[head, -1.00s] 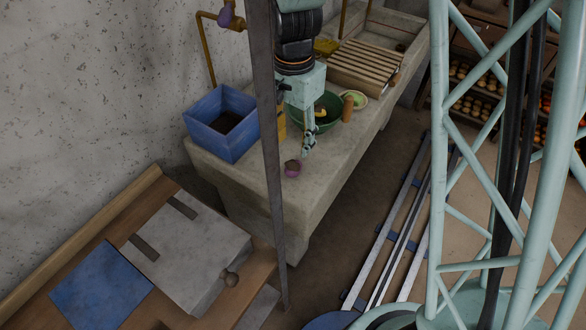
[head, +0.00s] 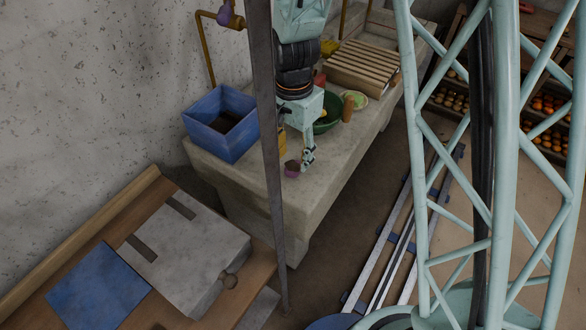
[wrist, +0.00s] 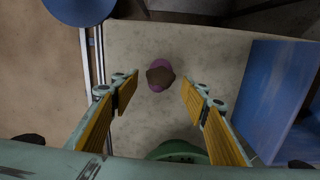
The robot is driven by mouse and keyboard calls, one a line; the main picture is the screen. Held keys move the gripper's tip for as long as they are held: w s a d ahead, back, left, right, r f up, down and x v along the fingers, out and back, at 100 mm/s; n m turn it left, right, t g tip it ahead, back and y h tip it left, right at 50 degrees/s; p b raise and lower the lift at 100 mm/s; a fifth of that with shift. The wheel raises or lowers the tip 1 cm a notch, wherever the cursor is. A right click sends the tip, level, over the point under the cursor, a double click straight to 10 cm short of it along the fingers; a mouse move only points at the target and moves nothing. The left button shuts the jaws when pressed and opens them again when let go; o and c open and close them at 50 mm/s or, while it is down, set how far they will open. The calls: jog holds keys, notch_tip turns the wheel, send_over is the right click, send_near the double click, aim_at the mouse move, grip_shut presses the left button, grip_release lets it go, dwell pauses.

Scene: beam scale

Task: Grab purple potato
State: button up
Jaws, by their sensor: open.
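The purple potato (head: 291,168) lies on the pale stone bench near its front end; it has a brown patch on top. In the wrist view the purple potato (wrist: 160,76) sits between and just beyond my two fingertips, with bare bench around it. My gripper (head: 306,158) is low over the bench, close beside the potato on its right in the head view. In the wrist view my gripper (wrist: 158,84) is open and empty, with yellow-padded fingers apart on either side. I cannot tell whether a finger touches the potato.
A blue bin (head: 222,125) stands on the bench (head: 262,203) left of the potato. A green bowl (head: 328,112) is behind my gripper, with a brown cylinder (head: 347,108) and a small plate (head: 361,100) nearby. A grey post (head: 268,150) stands in front of the bench.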

aim_at(293, 164)
jog(key=shift+f, duration=0.1)
jog(key=shift+f+b, duration=0.65)
jog(key=shift+f, duration=1.85)
jog(key=c, duration=0.9)
